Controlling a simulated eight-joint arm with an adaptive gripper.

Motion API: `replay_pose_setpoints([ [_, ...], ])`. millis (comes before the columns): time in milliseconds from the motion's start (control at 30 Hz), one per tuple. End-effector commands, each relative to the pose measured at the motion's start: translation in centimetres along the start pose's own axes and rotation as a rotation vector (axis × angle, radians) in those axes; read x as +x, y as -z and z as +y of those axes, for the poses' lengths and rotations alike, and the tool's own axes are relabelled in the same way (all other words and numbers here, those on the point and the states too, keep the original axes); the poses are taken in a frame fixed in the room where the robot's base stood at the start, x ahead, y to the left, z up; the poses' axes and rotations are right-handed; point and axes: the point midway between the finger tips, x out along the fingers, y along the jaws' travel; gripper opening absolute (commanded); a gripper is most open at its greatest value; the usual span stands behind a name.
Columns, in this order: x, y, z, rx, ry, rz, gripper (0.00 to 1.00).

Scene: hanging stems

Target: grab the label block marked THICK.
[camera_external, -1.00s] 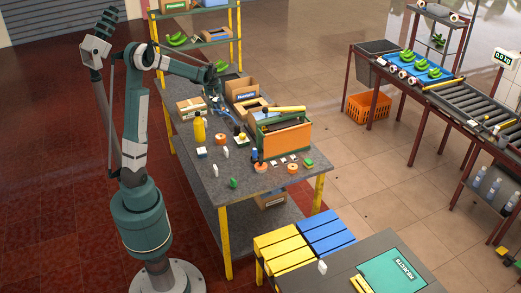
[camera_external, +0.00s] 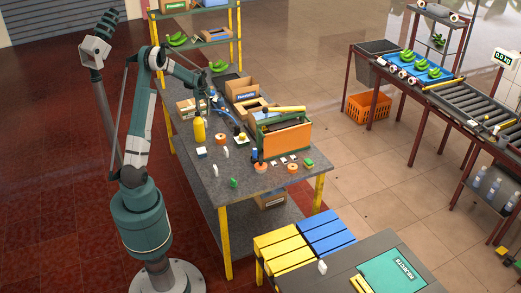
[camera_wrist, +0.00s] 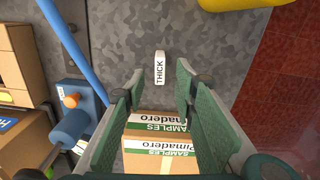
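The label block marked THICK (camera_wrist: 159,67) is a small white block with black lettering on the grey worktable. In the wrist view it lies just beyond and between my fingertips, with clear table around it. My gripper (camera_wrist: 160,79) is open, its two green fingers spread apart with nothing between the tips. In the external view my gripper (camera_external: 205,103) hangs low over the back left of the table. I cannot make out the THICK block in the external view.
A Pimadero samples box (camera_wrist: 160,150) lies beneath my fingers. A blue bar (camera_wrist: 68,38) and a blue device (camera_wrist: 75,120) are to the left in the wrist view. A yellow bottle (camera_external: 199,131) stands close by. Cardboard boxes (camera_external: 241,90) stand to the right.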

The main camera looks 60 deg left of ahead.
Motion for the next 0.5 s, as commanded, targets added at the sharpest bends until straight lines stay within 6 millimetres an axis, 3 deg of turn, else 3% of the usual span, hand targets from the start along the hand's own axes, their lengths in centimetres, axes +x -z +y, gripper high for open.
replay_pose_setpoints([
  [267,0.1,-0.1,0.0,0.001,0.0,0.0,0.28],
  [500,1.7,-0.1,0.0,0.001,0.0,0.0,0.28],
])
